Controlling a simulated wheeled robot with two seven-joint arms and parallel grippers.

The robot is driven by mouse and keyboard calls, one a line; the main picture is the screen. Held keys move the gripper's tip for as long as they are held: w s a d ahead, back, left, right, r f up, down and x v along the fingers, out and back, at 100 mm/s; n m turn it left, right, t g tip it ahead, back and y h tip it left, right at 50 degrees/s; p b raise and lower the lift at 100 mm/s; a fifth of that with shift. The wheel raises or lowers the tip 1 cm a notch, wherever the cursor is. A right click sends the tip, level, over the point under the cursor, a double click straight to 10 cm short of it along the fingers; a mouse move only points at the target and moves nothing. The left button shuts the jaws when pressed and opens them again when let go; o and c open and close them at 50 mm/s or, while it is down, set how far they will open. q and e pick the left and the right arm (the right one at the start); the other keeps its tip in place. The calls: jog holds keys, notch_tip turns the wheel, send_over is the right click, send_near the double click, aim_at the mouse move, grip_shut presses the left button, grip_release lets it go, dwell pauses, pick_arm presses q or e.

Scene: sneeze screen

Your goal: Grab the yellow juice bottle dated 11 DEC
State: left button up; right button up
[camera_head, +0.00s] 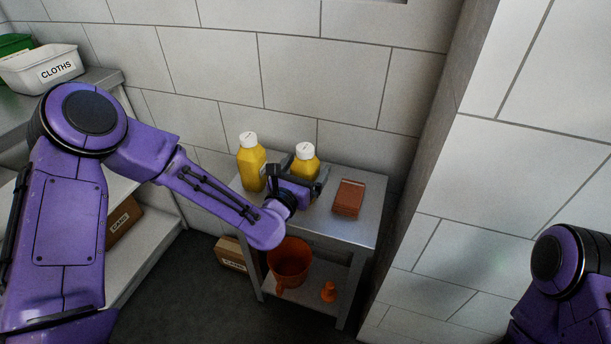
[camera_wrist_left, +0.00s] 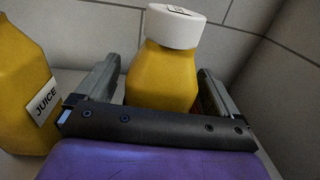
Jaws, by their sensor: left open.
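Two yellow juice bottles with white caps stand upright on a small metal table (camera_head: 352,238). The left bottle (camera_head: 251,168) is fully visible beside my gripper; in the left wrist view that bottle (camera_wrist_left: 22,95) shows a JUICE label. The right bottle (camera_head: 306,160) is partly hidden behind my left gripper (camera_head: 298,178). In the left wrist view the right bottle (camera_wrist_left: 166,75) stands between the two open fingers of my left gripper (camera_wrist_left: 158,90), with a gap seen on its left side. Dates on the caps are too small to read. My right gripper is out of view.
A reddish-brown block (camera_head: 348,198) lies on the table, right of the gripper. A CLOTHS bin (camera_head: 42,68) stands on the left shelf. A wall juts out at right.

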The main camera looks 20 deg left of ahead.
aim_at(302, 161)
pick_arm(q)
jog(key=c, duration=1.4)
jog(key=shift+o, duration=0.2)
jog(key=shift+r, duration=0.55)
jog(key=r, duration=0.2)
jog(key=shift+s+r, duration=0.2)
jog(key=shift+r, duration=0.2)
jog(key=s+r+p, duration=0.9)
jog(key=s+p, duration=0.4)
jog(key=p, duration=0.2)
jog(key=shift+s+a+p, duration=0.2)
jog(key=shift+s+p, duration=0.15)
jog(key=shift+p, duration=0.05)
